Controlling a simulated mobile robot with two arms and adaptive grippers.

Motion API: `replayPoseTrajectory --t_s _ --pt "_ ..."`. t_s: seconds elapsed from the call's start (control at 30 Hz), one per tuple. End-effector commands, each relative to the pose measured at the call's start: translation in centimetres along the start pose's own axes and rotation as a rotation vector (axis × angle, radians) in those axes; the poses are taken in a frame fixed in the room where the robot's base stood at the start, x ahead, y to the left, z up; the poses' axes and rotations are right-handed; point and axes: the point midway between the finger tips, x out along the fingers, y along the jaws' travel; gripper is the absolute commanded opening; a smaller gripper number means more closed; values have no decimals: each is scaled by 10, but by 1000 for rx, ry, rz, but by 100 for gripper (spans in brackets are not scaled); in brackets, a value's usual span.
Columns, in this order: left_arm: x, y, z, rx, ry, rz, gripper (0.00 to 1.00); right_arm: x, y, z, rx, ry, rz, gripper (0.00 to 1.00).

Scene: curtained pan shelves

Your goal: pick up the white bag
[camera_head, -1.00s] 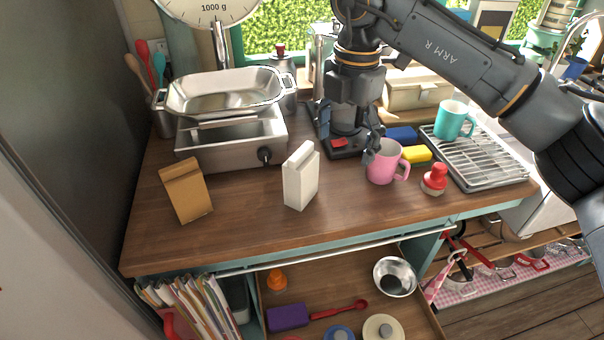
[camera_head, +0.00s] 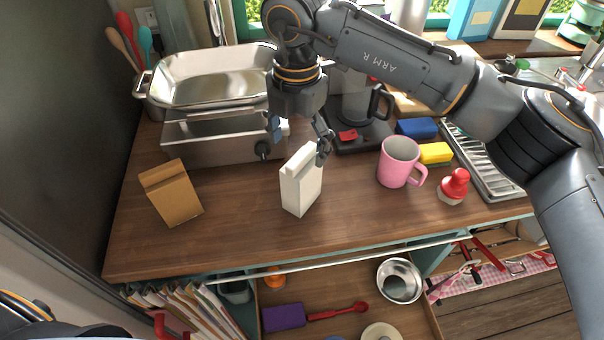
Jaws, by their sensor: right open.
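The white bag (camera_head: 301,185) stands upright on the wooden counter, near the middle of the head view. My right gripper (camera_head: 299,148) hangs just above and behind the bag with its fingers spread. One finger is by the bag's upper right edge; I cannot tell whether it touches. The other finger is farther left, by the stove's knob side. Nothing is between the fingers that I can see. My left gripper is not in view; only a dark part of my body shows at the lower left.
A brown bag (camera_head: 171,193) stands to the left. A metal pan (camera_head: 205,88) sits on a steel stove (camera_head: 205,142) behind. A pink mug (camera_head: 398,163), a yellow sponge (camera_head: 435,153) and a red-topped brush (camera_head: 454,187) are to the right. The counter in front is clear.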

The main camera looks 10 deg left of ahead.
Motion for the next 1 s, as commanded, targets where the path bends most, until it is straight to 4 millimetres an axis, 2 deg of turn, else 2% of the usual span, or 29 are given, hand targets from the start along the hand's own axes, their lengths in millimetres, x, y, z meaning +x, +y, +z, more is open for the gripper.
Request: replayPoseTrajectory --t_s 0.1,0.2,0.37,0.5,0.7,0.93,0.97,1.0 --pt "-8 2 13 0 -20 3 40 18 -1 0 2 2 -2 79" --pt "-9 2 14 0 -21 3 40 27 0 1 2 0 0 79" --pt "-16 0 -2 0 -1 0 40 36 -2 2 3 1 -2 79" --pt "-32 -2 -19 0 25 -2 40 55 -3 6 2 3 -3 79" --pt "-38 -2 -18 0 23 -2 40 80 -3 7 3 0 -1 79" --pt "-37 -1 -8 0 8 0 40 83 -3 7 3 -1 0 79" --pt "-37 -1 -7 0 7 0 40 82 -3 7 3 -1 0 77" --pt "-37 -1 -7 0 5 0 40 82 -3 7 3 -1 0 69"
